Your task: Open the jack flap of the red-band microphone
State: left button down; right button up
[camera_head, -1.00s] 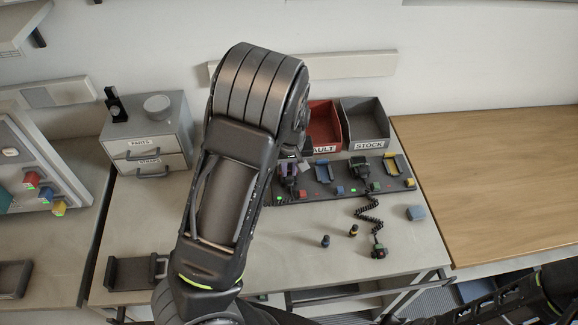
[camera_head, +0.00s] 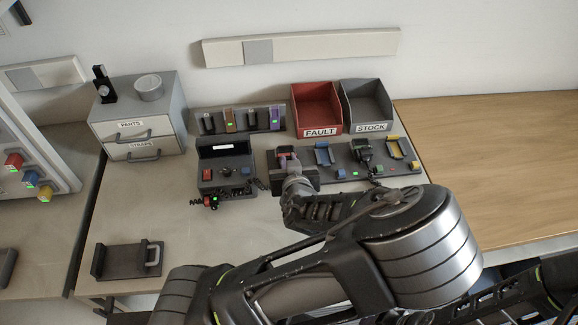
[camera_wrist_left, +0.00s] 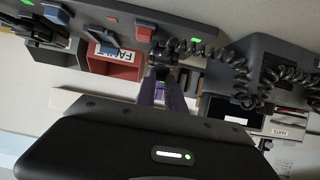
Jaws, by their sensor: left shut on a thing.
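My left gripper (camera_head: 297,185) is at the left end of the front rack (camera_head: 345,170), by its red bay (camera_head: 286,153). It is shut on a small dark part, partly hidden by the fingers; I cannot tell what it is. In the left wrist view the narrow fingers (camera_wrist_left: 166,72) meet this part beside a coiled cord (camera_wrist_left: 215,60). A small dark piece with a red mark (camera_head: 211,201), perhaps the red-band microphone, is at the grey console's front, with a coiled cord beside it. I cannot make out its jack flap. My right gripper is not in view.
The grey console (camera_head: 226,165) stands left of the rack. A back rack (camera_head: 240,119), the red FAULT bin (camera_head: 318,108) and grey STOCK bin (camera_head: 368,106) stand behind. A drawer cabinet (camera_head: 138,120) and dark cradle (camera_head: 127,261) are left. Bare bench lies between cradle and console.

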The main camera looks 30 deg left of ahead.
pick_arm(q)
jog(key=t+b, duration=0.1)
jog(key=f+y+b, duration=0.1)
jog(key=shift+s+d+t+b, duration=0.2)
jog(key=shift+s+t+b, duration=0.05)
jog(key=shift+t+b, duration=0.15)
jog(key=shift+t+y+b, duration=0.4)
jog(key=shift+y+b, duration=0.1)
jog(key=shift+b, duration=0.05)
jog(key=c, duration=1.4)
grip_release()
jog(key=shift+r, duration=0.1)
